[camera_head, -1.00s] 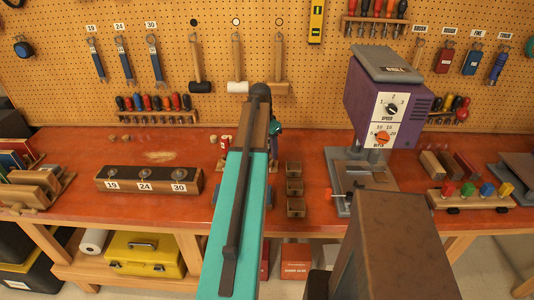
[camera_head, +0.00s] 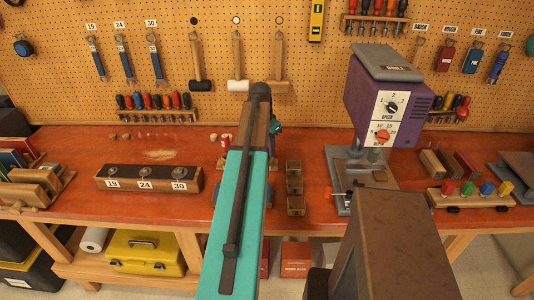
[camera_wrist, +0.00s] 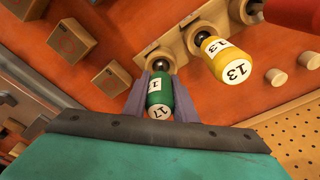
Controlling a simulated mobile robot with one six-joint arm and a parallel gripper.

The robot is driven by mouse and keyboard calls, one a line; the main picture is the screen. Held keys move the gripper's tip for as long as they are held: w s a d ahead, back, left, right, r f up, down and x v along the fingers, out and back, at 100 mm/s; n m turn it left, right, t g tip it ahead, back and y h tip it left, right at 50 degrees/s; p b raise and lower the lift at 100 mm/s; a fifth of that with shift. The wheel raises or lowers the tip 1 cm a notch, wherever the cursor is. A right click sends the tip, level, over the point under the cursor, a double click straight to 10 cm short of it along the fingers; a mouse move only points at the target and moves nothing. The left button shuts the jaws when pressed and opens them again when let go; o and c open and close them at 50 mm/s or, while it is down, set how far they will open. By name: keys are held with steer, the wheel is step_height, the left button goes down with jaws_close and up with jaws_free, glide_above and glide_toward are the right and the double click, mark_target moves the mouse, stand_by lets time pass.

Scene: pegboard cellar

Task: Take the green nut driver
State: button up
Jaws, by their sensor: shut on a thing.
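The green nut driver (camera_wrist: 160,98), with a white band and a "17" on its end, is between the two jaws of my gripper (camera_wrist: 160,84) in the wrist view. My gripper is shut on its handle. Its metal shank points into a wooden holder block (camera_wrist: 152,58); whether the tip is still seated there I cannot tell. In the head view my arm hides the green driver and most of the gripper.
A red handle (camera_wrist: 292,14) is at the wrist view's upper right, near wooden pegs (camera_wrist: 276,77). Small wooden boxes (camera_head: 294,187) stand right of my arm. A purple drill press (camera_head: 380,100) stands farther right, and a numbered block (camera_head: 150,180) lies left. The pegboard (camera_head: 60,75) rises behind.

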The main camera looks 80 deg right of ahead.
steer(key=shift+r, duration=0.1)
steer(key=shift+r+b, duration=1.55)
steer(key=shift+r, duration=3.4)
steer(key=shift+o, duration=1.3)
jaws_close()
